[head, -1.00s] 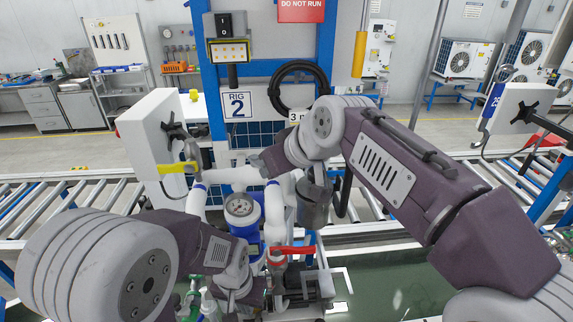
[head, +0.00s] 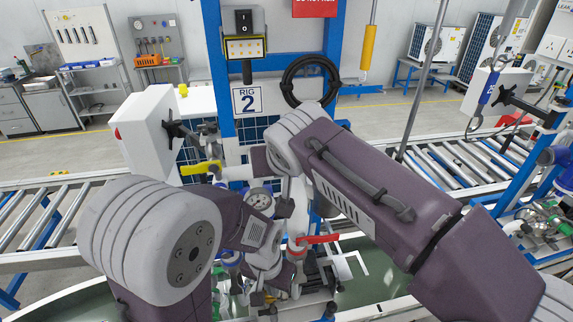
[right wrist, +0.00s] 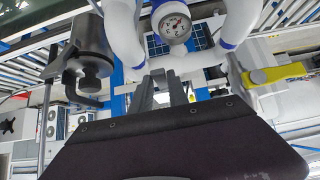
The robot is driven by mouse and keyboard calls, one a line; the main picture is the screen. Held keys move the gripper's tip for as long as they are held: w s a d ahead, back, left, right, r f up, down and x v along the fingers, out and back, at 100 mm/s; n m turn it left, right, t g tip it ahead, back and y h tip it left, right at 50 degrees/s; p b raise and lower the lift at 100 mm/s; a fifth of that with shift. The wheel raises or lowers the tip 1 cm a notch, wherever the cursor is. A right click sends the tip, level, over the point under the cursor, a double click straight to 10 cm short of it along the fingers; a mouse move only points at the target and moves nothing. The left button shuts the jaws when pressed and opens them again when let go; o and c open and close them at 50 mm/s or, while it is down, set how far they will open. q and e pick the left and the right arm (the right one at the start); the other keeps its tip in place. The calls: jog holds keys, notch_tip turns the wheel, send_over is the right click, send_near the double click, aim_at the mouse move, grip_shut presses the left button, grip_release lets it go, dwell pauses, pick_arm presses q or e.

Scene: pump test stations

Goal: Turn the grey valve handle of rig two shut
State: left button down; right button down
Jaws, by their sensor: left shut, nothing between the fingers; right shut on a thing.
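Rig two, marked by its number plate (head: 247,99), stands ahead. My right gripper (right wrist: 168,82) is at the white pipework below the pressure gauge in the right wrist view. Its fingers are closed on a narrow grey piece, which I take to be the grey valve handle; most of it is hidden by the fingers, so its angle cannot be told. In the head view my right arm hides this grip. My left gripper (head: 270,303) is shut and empty, low in front of the rig, left of the red handle (head: 318,239).
A yellow handle (head: 200,168) sits beside the white box (head: 147,130) on the left; it also shows in the right wrist view (right wrist: 278,73). The gauge (right wrist: 174,26) and a grey cylinder (right wrist: 88,45) are close to my right gripper. Roller conveyors (head: 45,215) run behind.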

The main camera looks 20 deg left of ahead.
jog(key=shift+a, duration=0.1)
dwell(0.4)
jog(key=c, duration=1.5)
grip_release()
jog(key=shift+o, duration=1.2)
jog(key=shift+a, duration=0.1)
jog(key=b+v, duration=0.1)
jog(key=v, duration=0.8)
jog(key=shift+w+a, duration=0.1)
